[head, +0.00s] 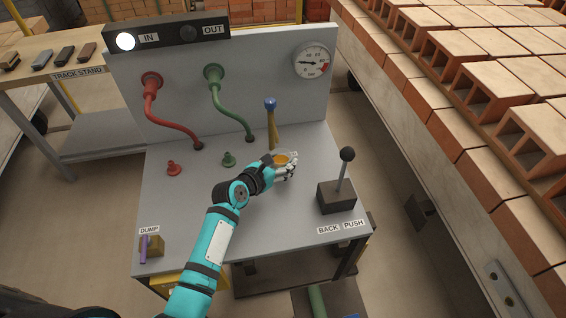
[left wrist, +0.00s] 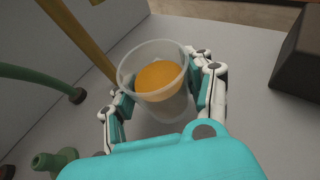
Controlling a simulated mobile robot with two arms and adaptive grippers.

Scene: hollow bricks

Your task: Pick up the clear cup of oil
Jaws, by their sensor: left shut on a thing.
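The clear cup (left wrist: 168,105) with orange oil (left wrist: 160,80) in it stands upright between the fingers of my left gripper (left wrist: 163,100) in the left wrist view. The fingers are shut on the cup from both sides. In the head view the cup (head: 281,157) is partly hidden by my left gripper (head: 283,168), over the middle of the grey table (head: 200,225). I cannot tell whether the cup's base touches the table. My right gripper is not in view.
A blue-knobbed lever (head: 272,125) stands just behind the cup. A black-knobbed lever box (head: 338,195) is to the right. A green plug (head: 229,160) and a red plug (head: 174,169) stand to the left. The table's front left holds the dump valve (head: 151,246).

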